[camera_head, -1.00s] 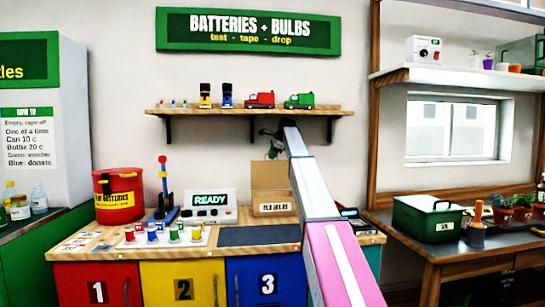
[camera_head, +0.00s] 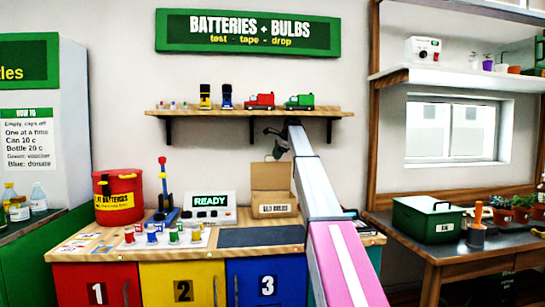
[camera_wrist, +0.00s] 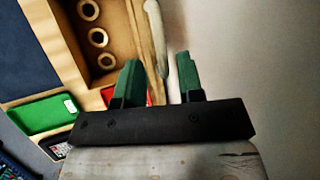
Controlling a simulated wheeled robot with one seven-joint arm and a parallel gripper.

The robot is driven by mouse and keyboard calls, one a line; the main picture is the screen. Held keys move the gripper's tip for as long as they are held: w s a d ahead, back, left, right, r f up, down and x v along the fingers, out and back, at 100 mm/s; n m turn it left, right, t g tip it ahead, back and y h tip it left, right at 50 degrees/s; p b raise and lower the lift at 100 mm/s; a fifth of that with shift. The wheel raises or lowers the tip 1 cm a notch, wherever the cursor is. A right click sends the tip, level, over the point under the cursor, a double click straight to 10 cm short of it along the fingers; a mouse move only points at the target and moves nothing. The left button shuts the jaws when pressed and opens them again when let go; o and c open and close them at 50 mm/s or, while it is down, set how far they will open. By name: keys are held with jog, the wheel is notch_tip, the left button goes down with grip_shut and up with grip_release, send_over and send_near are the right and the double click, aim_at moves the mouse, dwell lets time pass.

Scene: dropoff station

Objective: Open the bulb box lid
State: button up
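The bulb box (camera_head: 275,208) is a cardboard box with a front label, standing on the counter right of the tester. Its lid (camera_head: 270,176) stands raised at the back, and the box's inside with round holes (camera_wrist: 98,37) shows in the wrist view. My gripper (camera_head: 277,155) is above the raised lid, below the wall shelf. In the wrist view its green fingers (camera_wrist: 158,72) are apart. A pale curved strip (camera_wrist: 155,35) shows beyond the gap between them, perhaps the lid's edge; I cannot tell whether they touch it.
A wall shelf (camera_head: 250,112) with toy trucks is close above my gripper. A READY tester (camera_head: 209,206), a red battery bucket (camera_head: 118,197) and several batteries stand left of the box. A dark mat (camera_head: 258,237) lies bare in front.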

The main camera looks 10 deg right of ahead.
jog(key=s+d, duration=0.6)
jog(key=d, duration=0.1)
jog(key=shift+s, duration=0.25)
